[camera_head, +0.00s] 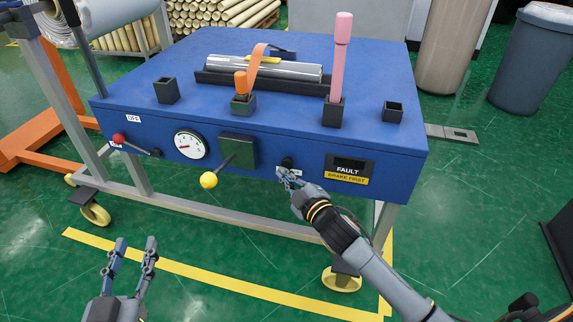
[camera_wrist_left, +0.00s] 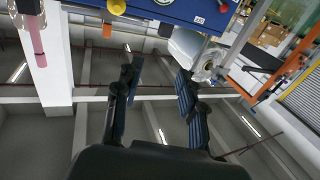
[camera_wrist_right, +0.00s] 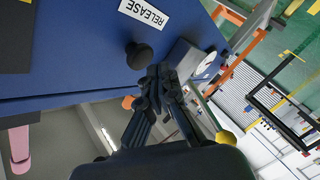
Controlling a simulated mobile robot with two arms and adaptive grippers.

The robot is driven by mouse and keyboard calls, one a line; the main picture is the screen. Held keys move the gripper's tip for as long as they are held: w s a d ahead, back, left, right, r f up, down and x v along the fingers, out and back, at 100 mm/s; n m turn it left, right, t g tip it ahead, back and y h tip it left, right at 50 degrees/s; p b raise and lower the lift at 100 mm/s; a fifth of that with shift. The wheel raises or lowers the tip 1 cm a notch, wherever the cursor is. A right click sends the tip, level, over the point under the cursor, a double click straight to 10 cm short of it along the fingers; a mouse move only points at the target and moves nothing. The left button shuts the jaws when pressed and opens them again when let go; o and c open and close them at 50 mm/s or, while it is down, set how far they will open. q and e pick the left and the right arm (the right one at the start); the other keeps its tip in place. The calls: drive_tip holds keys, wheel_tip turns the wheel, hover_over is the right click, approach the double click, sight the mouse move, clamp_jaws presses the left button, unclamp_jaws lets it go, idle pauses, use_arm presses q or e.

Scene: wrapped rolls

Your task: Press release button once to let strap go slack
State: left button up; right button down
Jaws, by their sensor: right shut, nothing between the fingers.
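The release button (camera_head: 287,162) is a black round knob on the front face of the blue bench (camera_head: 300,150). In the right wrist view the button (camera_wrist_right: 139,55) stands beside a white RELEASE label (camera_wrist_right: 144,14). My right gripper (camera_head: 285,174) is shut and empty, its tips close to the button; I cannot tell whether they touch it. It also shows in the right wrist view (camera_wrist_right: 158,76). The orange strap (camera_head: 257,62) arches over the silver roll (camera_head: 290,70) on the bench top. My left gripper (camera_head: 135,243) is open and empty in front of the bench.
A display panel (camera_head: 349,170) reads FAULT and BRAKE FIRST. The front also carries a gauge (camera_head: 190,144), a yellow-knobbed lever (camera_head: 209,180) and a red-knobbed lever (camera_head: 119,139). A pink cylinder (camera_head: 341,55) stands upright in a black holder. Green floor is clear in front.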

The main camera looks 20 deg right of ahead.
drive_tip(key=shift+s+a, duration=0.1)
use_arm(q)
wheel_tip(320, 180, down, 7)
drive_tip(key=s+a+g+y+p, duration=0.1)
drive_tip(key=s+g, duration=0.1)
drive_tip(key=g, duration=0.2)
drive_tip(key=shift+a+r, duration=0.2)
drive_tip(key=shift+a, duration=0.05)
use_arm(e)
drive_tip(key=shift+s+a, duration=0.65)
drive_tip(key=shift+s, duration=0.35)
drive_tip(key=shift+s+a, duration=0.65)
drive_tip(key=shift+s, duration=0.35)
use_arm(q)
drive_tip(key=shift+w, duration=0.1)
